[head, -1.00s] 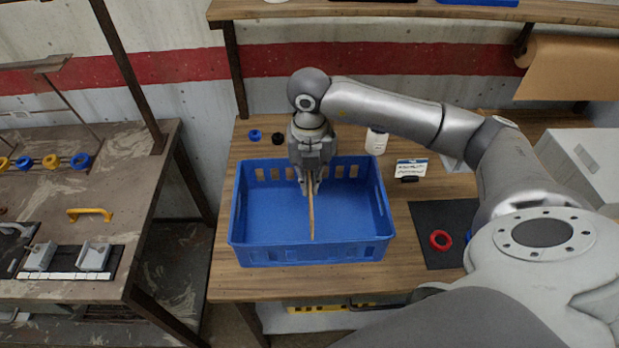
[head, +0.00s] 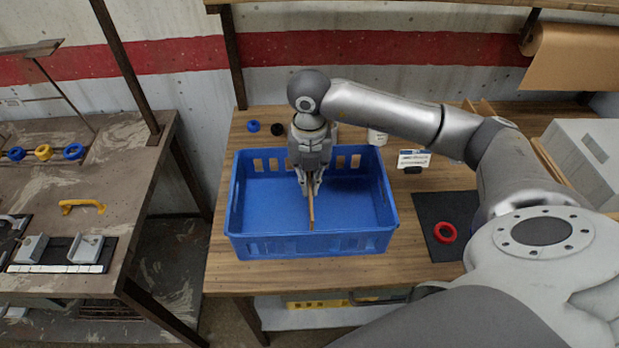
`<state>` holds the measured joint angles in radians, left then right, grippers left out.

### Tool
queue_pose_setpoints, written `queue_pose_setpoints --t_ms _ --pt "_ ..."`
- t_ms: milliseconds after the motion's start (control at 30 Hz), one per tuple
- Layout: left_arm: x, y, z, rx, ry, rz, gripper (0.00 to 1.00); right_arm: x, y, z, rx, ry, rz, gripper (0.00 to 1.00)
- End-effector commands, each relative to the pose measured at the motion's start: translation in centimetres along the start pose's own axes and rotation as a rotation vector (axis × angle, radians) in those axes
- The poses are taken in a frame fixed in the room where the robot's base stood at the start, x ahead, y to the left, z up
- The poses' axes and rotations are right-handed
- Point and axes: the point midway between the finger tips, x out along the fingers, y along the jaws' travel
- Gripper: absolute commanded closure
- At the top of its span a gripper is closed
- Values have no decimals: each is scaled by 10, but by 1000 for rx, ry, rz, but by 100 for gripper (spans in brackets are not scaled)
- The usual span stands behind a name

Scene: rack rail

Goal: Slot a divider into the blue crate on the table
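The blue crate (head: 310,246) stands on the wooden table (head: 262,277), and its inside looks empty apart from what I hold. My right gripper (head: 311,188) reaches down over the crate from the right. It is shut on a thin wooden divider (head: 311,212), seen nearly edge-on, running from the fingers toward the crate's front wall. The divider is over or within the crate, near its middle. I cannot tell whether its lower edge is in a slot or touches the floor. My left gripper does not show.
A black mat (head: 452,245) with a red ring (head: 445,232) lies right of the crate. A white bottle (head: 377,137) and a small labelled card (head: 413,159) stand behind it. Blue (head: 253,126) and black (head: 278,129) rings lie back left. A grey box (head: 585,155) stands at right.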

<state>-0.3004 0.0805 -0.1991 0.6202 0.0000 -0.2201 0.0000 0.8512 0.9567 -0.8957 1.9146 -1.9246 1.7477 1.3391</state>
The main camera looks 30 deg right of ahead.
Motion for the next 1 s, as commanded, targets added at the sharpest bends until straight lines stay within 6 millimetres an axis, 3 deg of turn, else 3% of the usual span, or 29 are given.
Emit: queue_pose_setpoints --t_ms 1000 --pt "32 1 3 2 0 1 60 38 0 0 0 0 0 100"
